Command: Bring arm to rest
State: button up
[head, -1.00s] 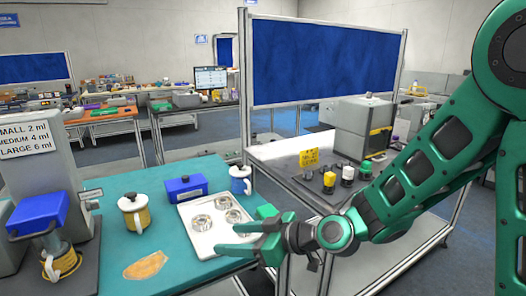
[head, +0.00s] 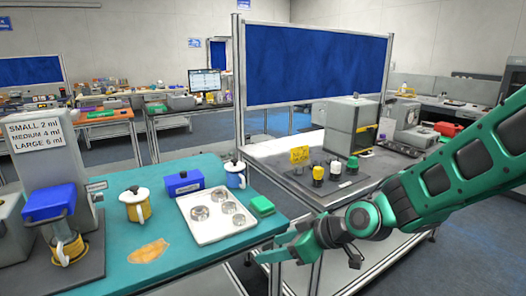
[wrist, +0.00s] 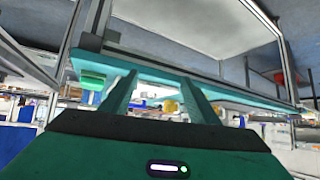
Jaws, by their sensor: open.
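My gripper (head: 284,252) is open and empty in the head view. It hangs in the air at the right front edge of the teal table (head: 190,262), to the right of the white tray. My green arm reaches in from the right side. In the wrist view the two fingers (wrist: 158,95) stand apart with nothing between them, and the table edge (wrist: 240,92) runs across beyond them.
A white tray (head: 197,230) with several metal rings, a green block (head: 262,206), a blue box (head: 184,183) and mugs stand on the teal table. The bench (head: 277,163) behind my arm holds small bottles and a grey machine (head: 350,125).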

jog(key=s+d+m+g+h, duration=0.1)
jog(key=s+d+m+h, duration=0.25)
jog(key=d, duration=0.85)
jog(key=s+d+m+g+h, duration=0.1)
jog(key=s+d+m+h, duration=0.2)
jog(key=d, duration=0.9)
jog(key=s+d+r+m+g+h, duration=0.1)
jog(key=s+d+m, duration=0.4)
jog(key=s, duration=0.4)
jog(key=s+d+r+m+g+h, duration=0.1)
jog(key=s+d+m+g, duration=0.1)
jog(key=s+d+m, duration=0.3)
jog(key=s+d, duration=0.3)
jog(key=shift+s+d+m+g, duration=0.2)
jog(key=shift+s+m+g, duration=0.1)
jog(key=shift+s+m, duration=0.1)
jog(key=shift+r, duration=0.1)
jog(key=shift+w+f, duration=0.25)
jog(key=shift+w, duration=0.35)
